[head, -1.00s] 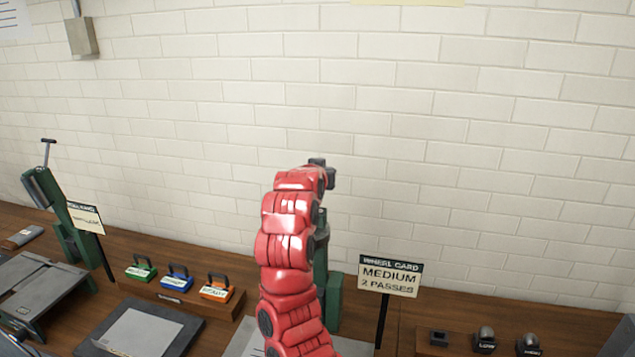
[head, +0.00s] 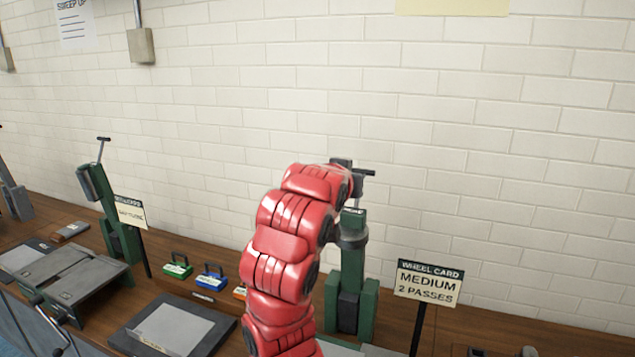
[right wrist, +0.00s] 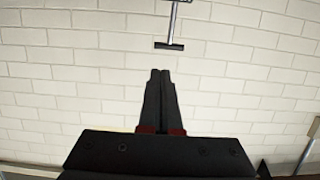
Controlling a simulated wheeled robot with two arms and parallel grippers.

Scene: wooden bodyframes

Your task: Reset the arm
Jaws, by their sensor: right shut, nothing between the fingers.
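My right arm (head: 285,245), red and segmented, rises from the bottom centre of the head view in front of the green press. Its dark wrist end shows near the press top; the fingers are hard to make out there. In the right wrist view my right gripper (right wrist: 160,75) has its two black fingers together, with nothing between them. A T-shaped handle (right wrist: 169,46) appears beyond the fingertips, apart from them in the picture, against the white brick wall. My left gripper is not in view.
The green press (head: 350,285) stands behind my arm, partly hidden. A "Wheel card" sign (head: 428,284) reads medium, 2 passes. Green (head: 177,267) and blue (head: 211,277) handled blocks sit left of the arm. A second green press (head: 108,215) stands farther left on the wooden bench.

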